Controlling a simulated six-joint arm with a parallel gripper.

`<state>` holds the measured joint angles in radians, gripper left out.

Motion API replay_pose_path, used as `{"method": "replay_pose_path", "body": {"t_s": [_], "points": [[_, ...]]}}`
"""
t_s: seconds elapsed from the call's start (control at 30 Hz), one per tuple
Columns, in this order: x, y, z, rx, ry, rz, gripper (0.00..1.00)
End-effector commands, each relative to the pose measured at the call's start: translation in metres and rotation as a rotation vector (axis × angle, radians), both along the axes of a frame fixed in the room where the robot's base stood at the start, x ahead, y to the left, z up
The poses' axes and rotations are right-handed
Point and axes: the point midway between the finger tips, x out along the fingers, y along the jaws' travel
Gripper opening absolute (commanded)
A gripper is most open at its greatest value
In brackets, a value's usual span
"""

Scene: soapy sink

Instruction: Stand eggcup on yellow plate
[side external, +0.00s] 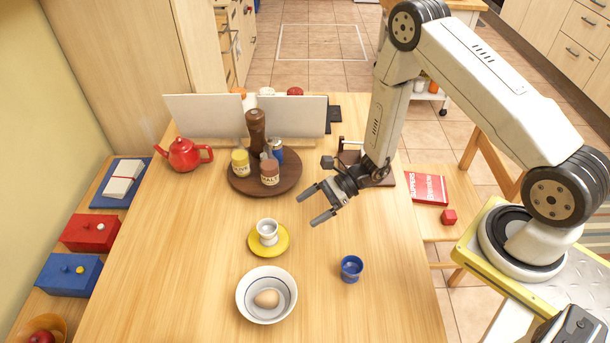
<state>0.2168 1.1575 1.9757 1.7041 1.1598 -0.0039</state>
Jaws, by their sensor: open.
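A white eggcup (267,228) stands upright on the small yellow plate (256,250), near the middle of the table. My gripper (311,208) is open and empty. It is above the table, to the upper right of the eggcup and apart from it, with its fingers pointing down and left. A small blue cup (351,268) stands to the lower right of the plate.
A white bowl (243,293) with an egg (266,298) sits in front of the plate. A round wooden tray (236,184) holds a pepper mill (256,135) and jars behind. A red teapot (183,154) stands at left. The table's right front is clear.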

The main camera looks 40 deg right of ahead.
Motion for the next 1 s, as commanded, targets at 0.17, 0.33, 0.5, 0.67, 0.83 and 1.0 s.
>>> {"method": "replay_pose_path", "body": {"t_s": [0.17,0.33,0.5,0.67,0.83,1.0], "points": [[-0.012,0.006,0.02,-0.07,-0.029,0.139,0.98],[-0.035,0.008,0.044,-0.19,-0.08,0.347,0.98],[-0.059,0.002,0.067,-0.339,-0.154,0.567,0.98],[-0.078,-0.011,0.087,-0.492,-0.242,0.764,0.98],[-0.093,-0.028,0.107,-0.667,-0.355,0.962,0.98],[-0.101,-0.047,0.127,-0.847,-0.487,1.145,0.98]]}}
